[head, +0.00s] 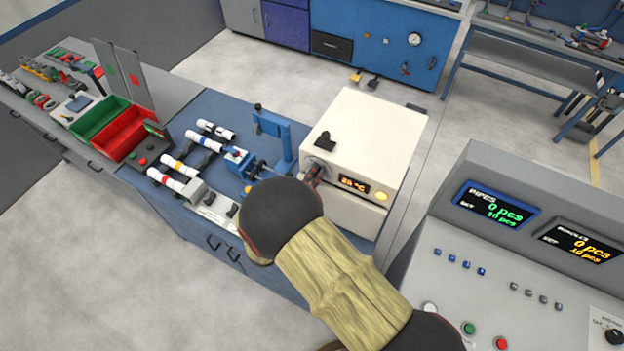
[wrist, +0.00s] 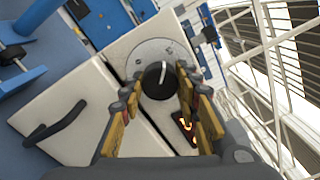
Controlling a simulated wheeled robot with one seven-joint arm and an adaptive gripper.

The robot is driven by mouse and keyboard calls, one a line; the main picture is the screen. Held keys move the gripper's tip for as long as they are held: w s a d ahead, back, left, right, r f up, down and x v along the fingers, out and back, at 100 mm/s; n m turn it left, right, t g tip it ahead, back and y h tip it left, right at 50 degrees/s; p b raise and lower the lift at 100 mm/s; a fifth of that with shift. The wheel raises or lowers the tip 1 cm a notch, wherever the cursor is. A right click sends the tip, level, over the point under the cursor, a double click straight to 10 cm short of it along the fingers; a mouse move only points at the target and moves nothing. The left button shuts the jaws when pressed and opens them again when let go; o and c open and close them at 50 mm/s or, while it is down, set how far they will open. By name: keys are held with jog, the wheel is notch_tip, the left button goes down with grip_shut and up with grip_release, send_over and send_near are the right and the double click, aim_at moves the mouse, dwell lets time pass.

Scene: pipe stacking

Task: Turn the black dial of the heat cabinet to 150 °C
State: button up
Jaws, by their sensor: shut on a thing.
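The heat cabinet (head: 365,130) is a cream box on the right end of the blue bench. Its orange display (head: 354,184) shows a short figure in °C, too small to read surely. In the wrist view the black dial (wrist: 158,82), with a white pointer line, sits on a round grey plate (wrist: 150,55) on the cabinet front. My gripper (wrist: 161,85) has its fingers on either side of the dial, shut on it. In the head view my arm hides most of my gripper (head: 314,173) and the dial.
A yellow button (head: 381,196) is on the cabinet front. To the left stand a blue clamp fixture (head: 272,130), white pipes (head: 174,183) and red (head: 122,135) and green (head: 98,118) bins. A grey control console (head: 500,270) is at the right.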

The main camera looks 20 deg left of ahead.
jog(key=m+b, duration=0.2)
jog(key=m, duration=0.2)
jog(key=shift+f+m+b, duration=0.3)
jog(key=shift+b, duration=0.1)
jog(key=m+b, duration=0.3)
jog(key=m, duration=0.1)
jog(key=shift+m, duration=0.3)
jog(key=m+b, duration=0.3)
jog(key=shift+f, duration=0.1)
jog(key=m+b, duration=0.5)
jog(key=shift+f, duration=0.1)
jog(key=m+b, duration=0.4)
jog(key=b, duration=0.1)
jog(key=shift+m+b, duration=0.3)
jog(key=shift+b, duration=0.1)
jog(key=m+b, duration=0.5)
jog(key=b, duration=0.3)
jog(key=shift+a, duration=0.1)
jog(key=m+b, duration=0.3)
jog(key=b, duration=0.2)
jog(key=shift+m, duration=0.4)
jog(key=shift+r+m+b, duration=0.3)
jog(key=shift+m+b, duration=0.35)
jog(key=shift+m, duration=0.95)
